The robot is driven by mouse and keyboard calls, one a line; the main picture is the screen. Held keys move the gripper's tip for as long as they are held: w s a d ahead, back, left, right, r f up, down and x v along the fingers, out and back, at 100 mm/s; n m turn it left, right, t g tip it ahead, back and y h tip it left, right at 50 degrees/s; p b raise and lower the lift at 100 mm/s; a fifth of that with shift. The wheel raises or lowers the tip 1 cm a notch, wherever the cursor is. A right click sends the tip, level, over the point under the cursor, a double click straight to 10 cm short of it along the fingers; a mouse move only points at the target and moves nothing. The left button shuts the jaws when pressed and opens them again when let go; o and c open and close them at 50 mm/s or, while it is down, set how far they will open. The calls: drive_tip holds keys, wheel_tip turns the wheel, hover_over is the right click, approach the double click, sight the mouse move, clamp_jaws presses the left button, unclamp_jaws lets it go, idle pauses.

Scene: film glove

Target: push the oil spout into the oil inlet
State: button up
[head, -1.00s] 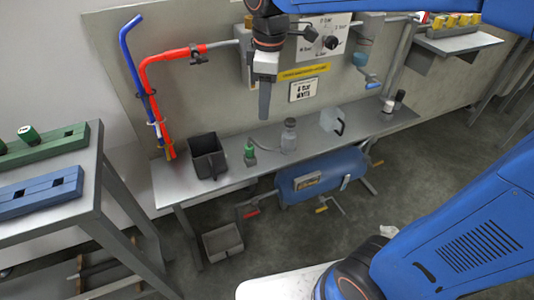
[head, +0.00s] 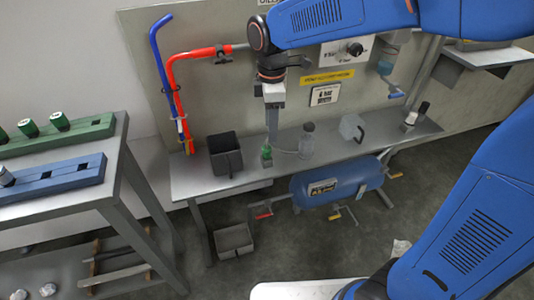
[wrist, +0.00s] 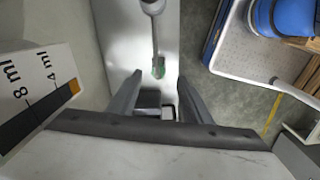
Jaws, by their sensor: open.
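A small green-topped piece (head: 266,153) stands on the grey bench with a thin hose leading to a clear bottle (head: 306,141); it seems to be the oil spout. It also shows in the wrist view (wrist: 159,68), with the hose running up to the bottle (wrist: 152,5). My gripper (head: 272,137) points down just above or behind the green piece; the exact gap is unclear. In the wrist view my gripper (wrist: 158,100) has its fingers apart with nothing held between them. The green piece lies beyond the fingertips. I cannot make out the oil inlet.
A black open bin (head: 225,155) stands left of the green piece. A clear jug (head: 350,128) stands farther right on the bench (head: 205,188). A blue tank (head: 340,181) is underneath. Red and blue pipes (head: 178,100) rise at the left. A measuring sign (wrist: 40,80) is close beside my gripper.

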hover_over(267, 148)
drive_tip(key=d, duration=0.1)
wheel_tip(267, 148, down, 4)
drive_tip(key=shift+f, duration=0.15)
drive_tip(key=f, duration=0.2)
drive_tip(key=a+f, duration=0.1)
drive_tip(key=f, duration=0.1)
drive_tip(key=shift+f, duration=0.65)
drive_tip(key=shift+c, duration=0.4)
drive_tip(key=c, duration=1.1)
